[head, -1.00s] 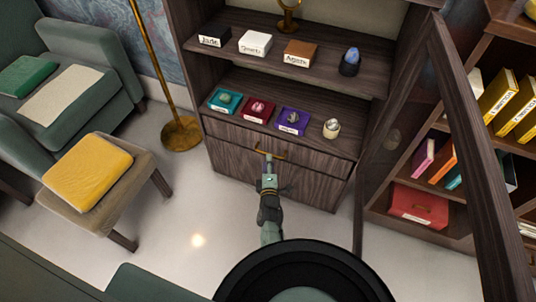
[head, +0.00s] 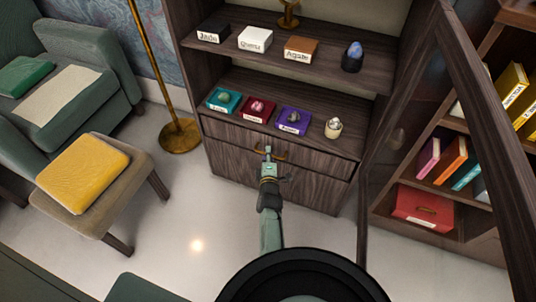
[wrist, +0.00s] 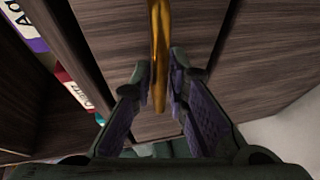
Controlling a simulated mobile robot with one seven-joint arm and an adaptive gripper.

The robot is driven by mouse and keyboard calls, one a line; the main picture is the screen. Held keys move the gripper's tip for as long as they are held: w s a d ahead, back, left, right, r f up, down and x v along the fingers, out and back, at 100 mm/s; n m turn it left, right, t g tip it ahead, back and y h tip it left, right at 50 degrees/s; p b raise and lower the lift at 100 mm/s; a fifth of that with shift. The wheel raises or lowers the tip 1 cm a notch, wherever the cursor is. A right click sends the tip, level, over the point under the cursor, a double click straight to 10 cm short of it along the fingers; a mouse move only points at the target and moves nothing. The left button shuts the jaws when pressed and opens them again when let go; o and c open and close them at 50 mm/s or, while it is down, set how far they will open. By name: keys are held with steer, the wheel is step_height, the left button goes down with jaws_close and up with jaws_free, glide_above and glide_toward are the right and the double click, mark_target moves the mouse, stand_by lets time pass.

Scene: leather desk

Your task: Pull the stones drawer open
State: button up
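The stones drawer (head: 228,135) is the wide dark-wood front below the cabinet's lower shelf, and it looks closed, flush with the cabinet. Its gold bar handle (head: 282,156) is at the middle of the front. My gripper (head: 267,151) is at this handle, reaching it from the front. In the wrist view the handle (wrist: 159,40) runs between the two fingertips of my gripper (wrist: 160,75), with a finger close against each side. The fingers look shut on it; the exact contact is hard to see.
Stones on coloured trays (head: 257,109) stand on the shelf above the drawer. A glass door (head: 470,150) hangs open at the right, close to the drawer's side. A stool with a yellow cushion (head: 83,172) and a brass lamp (head: 180,135) stand left. The floor before the drawer is clear.

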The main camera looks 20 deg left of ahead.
jaws_close()
stand_by(0.3)
steer(key=shift+s, duration=0.15)
